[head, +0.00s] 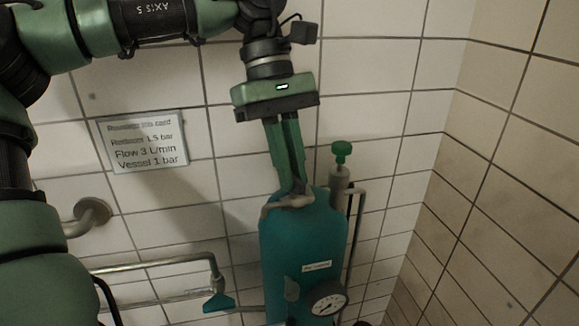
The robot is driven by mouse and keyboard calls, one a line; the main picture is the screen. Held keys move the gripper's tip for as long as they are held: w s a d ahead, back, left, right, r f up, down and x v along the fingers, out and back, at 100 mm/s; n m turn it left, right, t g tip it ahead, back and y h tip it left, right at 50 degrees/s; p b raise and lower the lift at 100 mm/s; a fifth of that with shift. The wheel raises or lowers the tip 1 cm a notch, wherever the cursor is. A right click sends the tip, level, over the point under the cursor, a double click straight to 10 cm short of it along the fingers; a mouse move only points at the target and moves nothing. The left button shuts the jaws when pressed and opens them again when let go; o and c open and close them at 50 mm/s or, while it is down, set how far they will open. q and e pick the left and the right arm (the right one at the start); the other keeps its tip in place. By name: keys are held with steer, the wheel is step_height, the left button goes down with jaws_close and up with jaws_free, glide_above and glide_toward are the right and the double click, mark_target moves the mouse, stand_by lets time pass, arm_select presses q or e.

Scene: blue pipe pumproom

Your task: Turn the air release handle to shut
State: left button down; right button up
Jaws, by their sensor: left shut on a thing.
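My left gripper (291,192) comes down from above with its green fingers closed at the top of the teal vessel (290,245). It is shut on a beige, bent, lever-like piece (272,208), which looks like the air release handle. The fingers hide part of this handle, and its exact turn angle is hard to tell. A small label on the vessel (317,267) is too small to read surely. My right gripper is not in view.
A green knob (341,150) on a pipe fitting stands right of the fingers. A pressure gauge (327,299) is on the vessel's lower front. A pipe with a teal lever (218,302) is at lower left. A notice (144,142) hangs on the tiled wall.

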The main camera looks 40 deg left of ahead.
arm_select(q)
steer(key=shift+w+m+g+y, duration=0.1)
steer(key=shift+m+g+y, duration=0.4)
steer(key=shift+m, duration=1.4)
steer(key=c, duration=1.5)
jaws_free()
steer(key=shift+r, duration=0.1)
